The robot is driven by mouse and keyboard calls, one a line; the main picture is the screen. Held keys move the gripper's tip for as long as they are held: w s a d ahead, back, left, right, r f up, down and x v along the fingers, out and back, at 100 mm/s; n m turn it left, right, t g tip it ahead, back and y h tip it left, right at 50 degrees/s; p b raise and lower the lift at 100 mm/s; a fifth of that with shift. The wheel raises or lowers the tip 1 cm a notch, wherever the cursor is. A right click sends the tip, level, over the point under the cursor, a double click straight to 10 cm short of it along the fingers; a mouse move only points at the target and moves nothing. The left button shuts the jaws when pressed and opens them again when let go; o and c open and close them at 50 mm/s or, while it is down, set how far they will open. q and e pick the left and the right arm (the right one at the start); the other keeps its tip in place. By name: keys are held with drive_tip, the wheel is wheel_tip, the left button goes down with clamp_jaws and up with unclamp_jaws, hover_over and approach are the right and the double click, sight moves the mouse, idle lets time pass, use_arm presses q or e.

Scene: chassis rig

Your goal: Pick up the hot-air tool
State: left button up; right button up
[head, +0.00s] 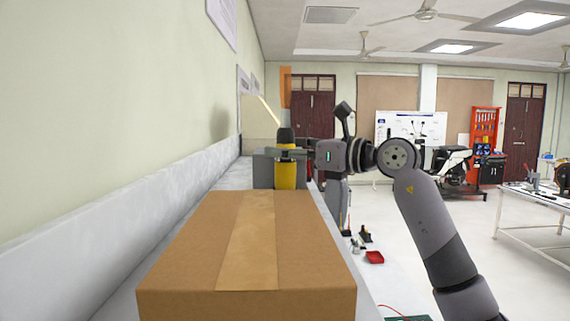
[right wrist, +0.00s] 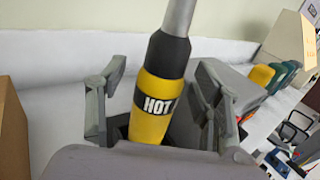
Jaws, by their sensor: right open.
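The hot-air tool (head: 286,174) has a yellow body, a black collar and a thin pale nozzle pointing up. It stands slightly tilted at a grey holder (head: 263,170), behind the cardboard box in the head view. In the right wrist view the tool (right wrist: 152,115) fills the middle, with HOT on its label. My right gripper (right wrist: 158,85) is open, with one finger on each side of the tool and visible gaps to it. The tool's lower end is hidden behind the gripper body. In the head view my right gripper (head: 308,154) reaches the tool from the right. My left gripper is out of view.
A large cardboard box (head: 180,250) fills the near bench. The wall (head: 110,110) runs close along the left. Yellow and green objects (right wrist: 262,76) stand beyond the gripper in the wrist view.

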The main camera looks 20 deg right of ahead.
drive_tip(key=shift+w+a+f, duration=0.1)
drive_tip(key=shift+w+a, duration=0.1)
drive_tip(key=shift+w, duration=0.1)
drive_tip(key=shift+c, duration=0.4)
drive_tip(key=shift+s+d, duration=0.1)
drive_tip(key=shift+c, duration=0.6)
clamp_jaws()
